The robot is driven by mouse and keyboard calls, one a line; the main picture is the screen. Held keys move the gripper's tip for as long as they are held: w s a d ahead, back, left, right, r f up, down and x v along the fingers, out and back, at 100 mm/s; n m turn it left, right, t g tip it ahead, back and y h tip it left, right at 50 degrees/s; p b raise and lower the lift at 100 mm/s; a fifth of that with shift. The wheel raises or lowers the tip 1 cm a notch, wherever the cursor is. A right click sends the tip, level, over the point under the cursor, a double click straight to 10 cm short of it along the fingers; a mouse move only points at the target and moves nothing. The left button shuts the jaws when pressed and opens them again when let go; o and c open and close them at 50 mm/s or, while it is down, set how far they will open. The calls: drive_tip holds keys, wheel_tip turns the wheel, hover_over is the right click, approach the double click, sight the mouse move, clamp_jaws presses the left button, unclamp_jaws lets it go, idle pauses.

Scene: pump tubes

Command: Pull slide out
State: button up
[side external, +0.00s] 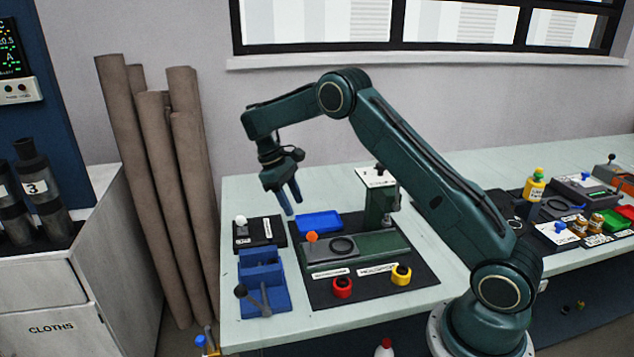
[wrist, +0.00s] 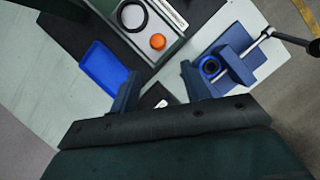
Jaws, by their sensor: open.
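A green bench fixture (side external: 355,252) stands on a black mat, with a black ring on its top and an upright post at its back. An orange knob (side external: 311,237) sits at its left end. This looks like the handle of the slide, though the slide's own edges cannot be told apart from the fixture. In the wrist view the orange knob (wrist: 157,41) and the ring (wrist: 132,15) show beyond the fingers. My gripper (side external: 294,207) is open and empty, above and left of the knob, apart from it. Its fingers (wrist: 158,87) also show in the wrist view.
A blue tray (side external: 320,222) lies behind the knob. A blue vise (side external: 263,285) with a lever stands front left, and a black box with a white knob (side external: 258,232) is behind it. Red (side external: 342,288) and yellow (side external: 401,274) ring-shaped parts sit in front of the fixture.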

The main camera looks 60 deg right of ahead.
drive_tip(key=shift+w+a+r, duration=0.1)
drive_tip(key=shift+w+r, duration=0.05)
drive_tip(key=shift+r, duration=0.15)
drive_tip(key=shift+r, duration=0.1)
drive_tip(key=s+a+r+t, duration=0.25)
drive_tip(key=s+r, duration=0.35)
drive_tip(key=r, duration=0.3)
drive_tip(key=s+a+r+t, duration=0.25)
drive_tip(key=s+r, duration=0.35)
drive_tip(key=r, duration=0.3)
drive_tip(key=s+a+m+t, duration=0.1)
drive_tip(key=s+a, duration=0.3)
drive_tip(key=s, duration=0.5)
drive_tip(key=s+a+m+t+y, duration=0.1)
drive_tip(key=s+a+t, duration=0.3)
drive_tip(key=s, duration=0.6)
drive_tip(key=shift+a, duration=0.7)
drive_tip(key=shift+s+r, duration=0.1)
